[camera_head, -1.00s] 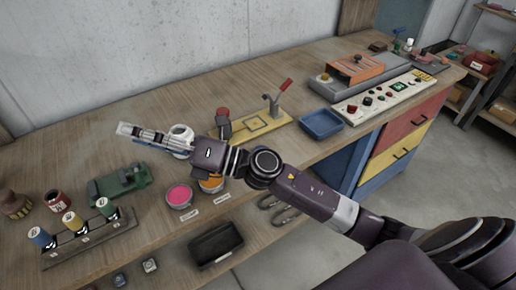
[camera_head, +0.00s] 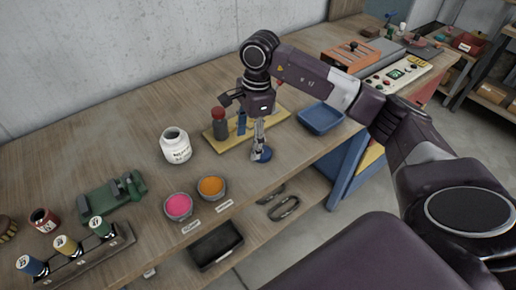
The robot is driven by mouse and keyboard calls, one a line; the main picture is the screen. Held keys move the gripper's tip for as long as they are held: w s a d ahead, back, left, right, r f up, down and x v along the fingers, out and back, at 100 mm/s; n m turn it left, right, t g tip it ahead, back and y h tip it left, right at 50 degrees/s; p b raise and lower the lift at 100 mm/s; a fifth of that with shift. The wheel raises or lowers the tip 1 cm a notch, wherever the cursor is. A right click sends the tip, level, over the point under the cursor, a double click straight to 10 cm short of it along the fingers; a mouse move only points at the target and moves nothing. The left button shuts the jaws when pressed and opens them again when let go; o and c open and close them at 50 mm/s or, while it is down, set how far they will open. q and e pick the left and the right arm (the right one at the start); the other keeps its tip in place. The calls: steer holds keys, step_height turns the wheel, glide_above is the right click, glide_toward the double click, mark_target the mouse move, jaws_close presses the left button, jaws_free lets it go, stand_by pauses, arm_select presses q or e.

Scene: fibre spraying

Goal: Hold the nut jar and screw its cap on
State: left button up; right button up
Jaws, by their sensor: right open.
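The nut jar (camera_head: 176,148) is a white labelled jar standing upright on the wooden bench, left of the middle. Its dark mouth is uncovered. A round blue cap (camera_head: 264,156) lies flat on the bench near the front edge, to the right of the jar. My right gripper (camera_head: 258,148) points straight down, with its fingers open at the cap and partly covering it. I cannot tell whether the fingers touch it. My left gripper is not in view.
Behind my right gripper is a yellow fixture board (camera_head: 216,141) with a red-topped item (camera_head: 219,121). Pink (camera_head: 178,206) and orange (camera_head: 211,188) pots stand in front of the jar. A blue tray (camera_head: 320,119) is to the right. A green device (camera_head: 112,196) is to the left.

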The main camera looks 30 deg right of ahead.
steer(key=shift+h, duration=0.7)
steer(key=d, duration=0.2)
steer(key=d+r, duration=0.1)
steer(key=d, duration=0.1)
steer(key=shift+d+r, duration=0.1)
steer(key=shift+d, duration=0.05)
steer(key=shift+f+p, duration=0.3)
steer(key=shift+f, duration=1)
